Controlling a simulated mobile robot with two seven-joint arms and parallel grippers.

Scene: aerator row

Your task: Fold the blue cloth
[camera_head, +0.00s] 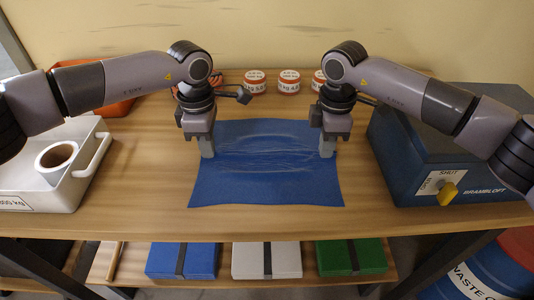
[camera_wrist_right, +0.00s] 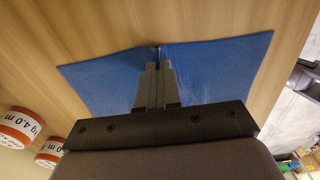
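The blue cloth (camera_head: 265,185) lies spread on the wooden table, with creases running across it between my two grippers. My left gripper (camera_head: 207,153) points down at the cloth's left edge, its fingers together on the cloth. My right gripper (camera_head: 327,153) does the same at the right edge. In the right wrist view, the fingers of my right gripper (camera_wrist_right: 157,64) are shut, and the cloth (camera_wrist_right: 210,75) is drawn into a small pucker at their tips. The fingers hide part of each side edge.
A blue machine (camera_head: 415,165) with a yellow knob stands at the right. Several red-and-white tins (camera_head: 289,81) and an orange bin (camera_head: 115,107) stand behind. The table in front of the cloth is clear.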

